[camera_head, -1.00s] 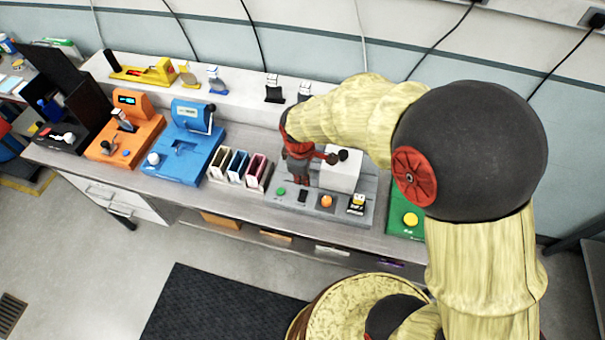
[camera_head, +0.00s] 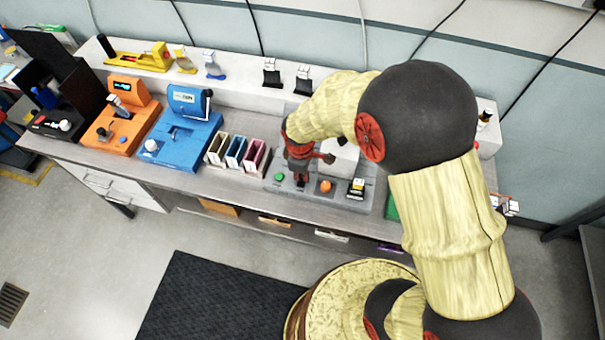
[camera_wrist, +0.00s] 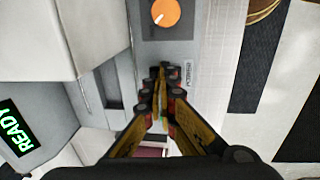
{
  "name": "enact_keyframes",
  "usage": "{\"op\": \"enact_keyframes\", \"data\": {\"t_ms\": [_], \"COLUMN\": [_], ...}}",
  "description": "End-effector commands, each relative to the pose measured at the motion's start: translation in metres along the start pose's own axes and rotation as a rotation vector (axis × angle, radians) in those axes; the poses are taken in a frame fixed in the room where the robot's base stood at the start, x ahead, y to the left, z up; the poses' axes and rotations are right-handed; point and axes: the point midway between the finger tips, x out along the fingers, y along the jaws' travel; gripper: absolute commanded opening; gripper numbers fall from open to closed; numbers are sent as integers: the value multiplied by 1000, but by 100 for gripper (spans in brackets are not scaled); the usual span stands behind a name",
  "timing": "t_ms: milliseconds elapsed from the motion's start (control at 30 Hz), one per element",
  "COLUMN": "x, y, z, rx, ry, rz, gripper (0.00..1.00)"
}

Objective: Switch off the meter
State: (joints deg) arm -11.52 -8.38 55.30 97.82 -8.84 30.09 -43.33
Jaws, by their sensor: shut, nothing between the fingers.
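The meter is a grey unit (camera_head: 340,196) on the bench, with a green button (camera_head: 279,176), an orange knob (camera_head: 325,187) and a white block behind. In the wrist view the orange knob (camera_wrist: 165,12) shows beyond my fingers, and a label reading POWER (camera_wrist: 188,75) lies beside the fingertips. My gripper (camera_head: 301,183) points down at the front panel, between the green button and the orange knob. It is shut and empty; its fingertips also show in the wrist view (camera_wrist: 160,72). They cover most of the dark switch there; whether they touch it I cannot tell.
A lit READY display (camera_wrist: 16,128) shows in the wrist view. Left of the meter are slotted holders (camera_head: 236,152), a blue device (camera_head: 183,135) and an orange device (camera_head: 117,125). A green device (camera_head: 392,207) is partly hidden by my arm.

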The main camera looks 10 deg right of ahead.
Motion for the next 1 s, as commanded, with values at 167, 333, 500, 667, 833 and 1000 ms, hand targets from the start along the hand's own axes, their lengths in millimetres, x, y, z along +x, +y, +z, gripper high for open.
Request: {"op": "enact_keyframes", "data": {"t_ms": [167,333,500,667,833,1000], "x": [9,8,8,7,6,5], "y": [2,2,-1,-8,-15,-15], "z": [1,1,1,1,2,1], "rx": [0,0,0,-1,0,0], "ry": [-2,-1,-2,-3,-4,-3], "rz": [-3,-1,-3,-4,-5,-4], "gripper": [0,0,0,0,0,0]}}
